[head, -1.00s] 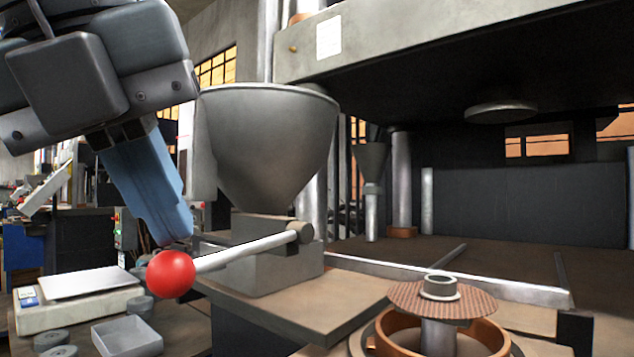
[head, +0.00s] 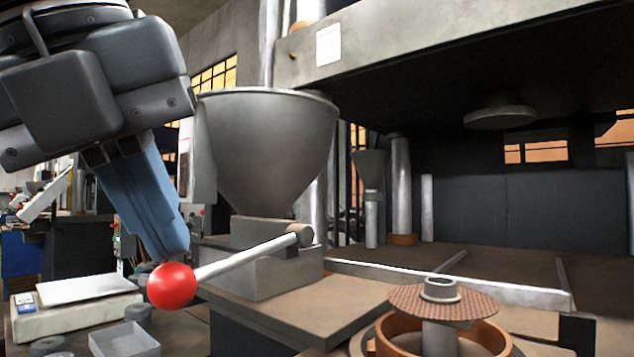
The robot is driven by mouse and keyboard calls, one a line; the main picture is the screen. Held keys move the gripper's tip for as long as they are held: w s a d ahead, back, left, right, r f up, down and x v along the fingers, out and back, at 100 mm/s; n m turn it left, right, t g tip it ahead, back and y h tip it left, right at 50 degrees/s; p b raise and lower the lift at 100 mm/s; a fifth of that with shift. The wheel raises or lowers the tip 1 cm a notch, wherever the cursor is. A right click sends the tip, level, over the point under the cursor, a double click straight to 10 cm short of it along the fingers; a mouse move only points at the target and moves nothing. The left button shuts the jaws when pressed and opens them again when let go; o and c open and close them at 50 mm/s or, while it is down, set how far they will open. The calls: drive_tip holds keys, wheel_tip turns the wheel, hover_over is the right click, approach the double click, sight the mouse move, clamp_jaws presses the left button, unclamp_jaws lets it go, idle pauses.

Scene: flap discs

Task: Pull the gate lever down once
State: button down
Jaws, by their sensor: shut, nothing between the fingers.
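The gate lever (head: 243,258) is a pale metal rod with a red ball knob (head: 172,286) on its left end. It runs from a pivot on the block under the grey hopper (head: 268,150) and slopes down to the left toward the knob. My gripper (head: 176,252) has blue fingers, shut with nothing between them. Its fingertips point down, just above the knob and the knob end of the rod. I cannot tell whether they touch the lever.
A scale (head: 75,303) and an empty square tray (head: 124,340) stand at lower left. A brown disc (head: 415,302) sits on a central post inside an orange ring (head: 492,335) at lower right. A press head (head: 450,50) overhangs the right side.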

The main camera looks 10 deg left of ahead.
drive_tip(key=shift+s+f+b, duration=0.1)
drive_tip(key=shift+f+b, duration=0.25)
drive_tip(key=shift+f, duration=0.15)
idle(0.4)
idle(0.5)
wheel_tip(320, 180, up, 8)
drive_tip(key=w+p, duration=0.1)
drive_tip(key=p, duration=0.4)
drive_tip(key=shift+w+d, duration=0.4)
drive_tip(key=shift+d, duration=0.05)
idle(0.4)
wheel_tip(320, 180, up, 5)
drive_tip(key=p, duration=0.3)
hover_over(201, 268)
drive_tip(key=shift+f, duration=0.15)
idle(0.7)
